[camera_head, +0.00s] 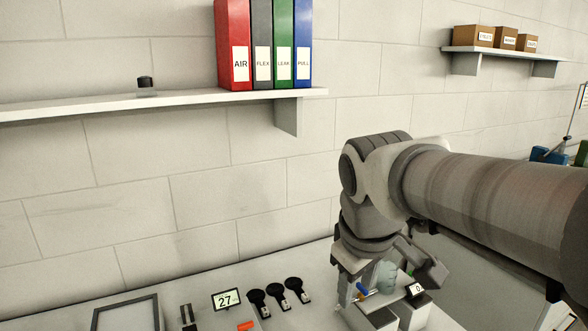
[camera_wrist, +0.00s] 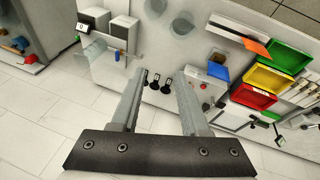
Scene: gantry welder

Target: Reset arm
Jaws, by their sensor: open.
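My arm reaches in from the right of the head view and bends down over the workbench. My gripper (camera_wrist: 160,75) shows in the wrist view with its two grey fingers spread apart. Nothing is held between them. In the head view the gripper hangs over the right part of the bench, and its fingertips are partly hidden among the equipment there. I cannot tell whether it touches anything.
A small scale display (camera_head: 416,290) stands by grey blocks under my gripper. Black round-headed tools (camera_head: 277,296) and a display reading 27 (camera_head: 227,300) lie left. A shelf (camera_head: 200,97) holds binders (camera_head: 234,45). Coloured bins (camera_wrist: 271,78) show in the wrist view.

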